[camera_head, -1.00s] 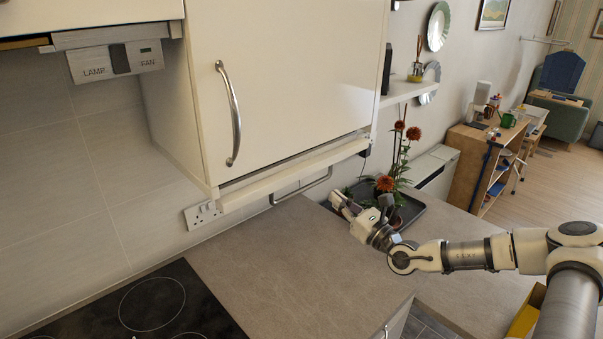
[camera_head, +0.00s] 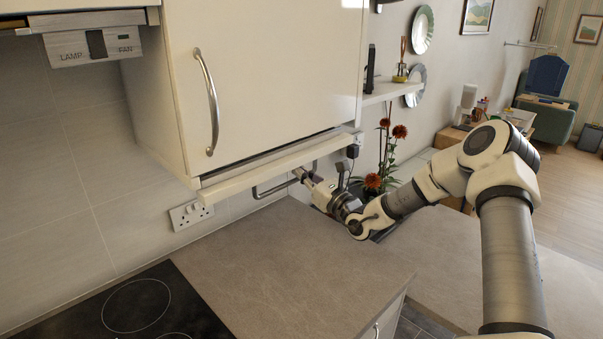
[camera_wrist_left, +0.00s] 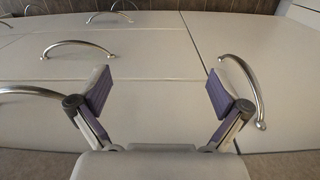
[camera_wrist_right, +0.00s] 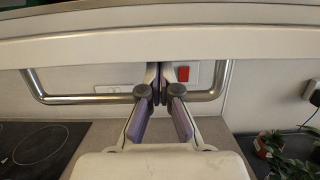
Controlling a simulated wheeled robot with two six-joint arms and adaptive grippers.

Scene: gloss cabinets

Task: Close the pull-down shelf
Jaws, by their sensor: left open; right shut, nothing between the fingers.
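The pull-down shelf (camera_head: 262,166) shows as a cream board edge under the closed wall cabinet, with a thin metal handle bar (camera_head: 266,192) below it. My right gripper (camera_head: 303,177) is shut and empty at the right part of this bar, under the board. In the right wrist view the board (camera_wrist_right: 80,48) crosses the top and the bar (camera_wrist_right: 80,99) passes across the picture at the shut fingers (camera_wrist_right: 160,72). I cannot tell whether they touch the bar or the board. My left gripper (camera_wrist_left: 162,88) is open and empty, seen only in its wrist view.
The cabinet door (camera_head: 265,75) above has a curved handle (camera_head: 212,100). A plant with red flowers (camera_head: 373,181) stands close to my right gripper. The grey counter (camera_head: 280,260) is clear; a black hob (camera_head: 135,305) is at left. Cabinet fronts with handles (camera_wrist_left: 80,46) fill the left wrist view.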

